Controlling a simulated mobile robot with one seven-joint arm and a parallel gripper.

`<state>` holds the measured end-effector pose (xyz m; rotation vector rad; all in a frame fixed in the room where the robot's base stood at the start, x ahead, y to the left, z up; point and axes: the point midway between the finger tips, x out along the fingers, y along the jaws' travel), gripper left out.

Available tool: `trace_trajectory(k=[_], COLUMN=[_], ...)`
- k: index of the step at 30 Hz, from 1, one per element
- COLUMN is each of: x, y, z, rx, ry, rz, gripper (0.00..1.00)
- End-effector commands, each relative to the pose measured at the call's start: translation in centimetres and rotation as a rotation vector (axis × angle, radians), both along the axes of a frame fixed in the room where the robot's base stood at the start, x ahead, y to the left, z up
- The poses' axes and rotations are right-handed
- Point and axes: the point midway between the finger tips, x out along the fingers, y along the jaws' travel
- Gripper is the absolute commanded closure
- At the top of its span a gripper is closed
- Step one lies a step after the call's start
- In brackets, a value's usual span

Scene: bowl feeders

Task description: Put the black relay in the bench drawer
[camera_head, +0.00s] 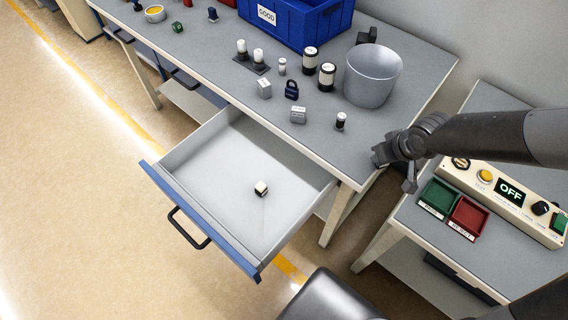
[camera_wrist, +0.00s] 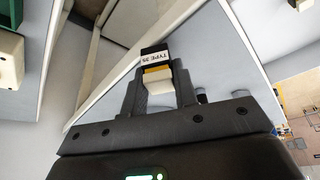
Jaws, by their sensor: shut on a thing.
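My gripper (camera_head: 380,156) is off the right end of the bench, near the gap to the side table. In the wrist view my gripper (camera_wrist: 158,80) is shut on a small block, which I take for the black relay (camera_wrist: 154,50). It has a black end, a white label reading "TYPE 25", a yellow band and a cream part between the fingers. In the head view I cannot make it out clearly. The bench drawer (camera_head: 190,148) is pulled open, left of and lower than my gripper. A small cream and black block (camera_head: 261,188) lies inside it.
The bench top (camera_head: 215,60) holds a grey bucket (camera_head: 372,77), a blue bin (camera_head: 297,22), a padlock (camera_head: 291,89) and several small parts. The side table has a green tray (camera_head: 437,197), a red tray (camera_head: 468,215) and a control box (camera_head: 510,200) showing "OFF". Most of the drawer floor is clear.

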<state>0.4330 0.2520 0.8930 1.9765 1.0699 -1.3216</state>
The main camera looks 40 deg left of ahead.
Motion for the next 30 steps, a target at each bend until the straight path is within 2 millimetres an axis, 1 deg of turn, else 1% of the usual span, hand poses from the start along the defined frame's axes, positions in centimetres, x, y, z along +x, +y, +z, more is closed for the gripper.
trace_trajectory(k=[1, 5, 8, 9, 12, 18, 30], x=[-1.0, -3.5, -6.6, -7.9, -10.3, -13.1, -16.7], y=[0.9, 3.0, 5.1, 5.9, 6.9, 7.7, 8.0], z=[0.0, 0.0, -0.1, -0.3, -0.8, -2.0, -4.0], rx=[0.003, 0.005, 0.002, 0.000, -0.003, -0.006, -0.003], ry=[0.005, 0.004, 0.003, 0.002, 0.000, -0.001, 0.002], rz=[0.041, 0.153, 0.272, 0.320, 0.397, 0.469, 0.534], gripper=[0.96, 0.96, 0.96, 0.96, 0.96, 0.96, 0.96])
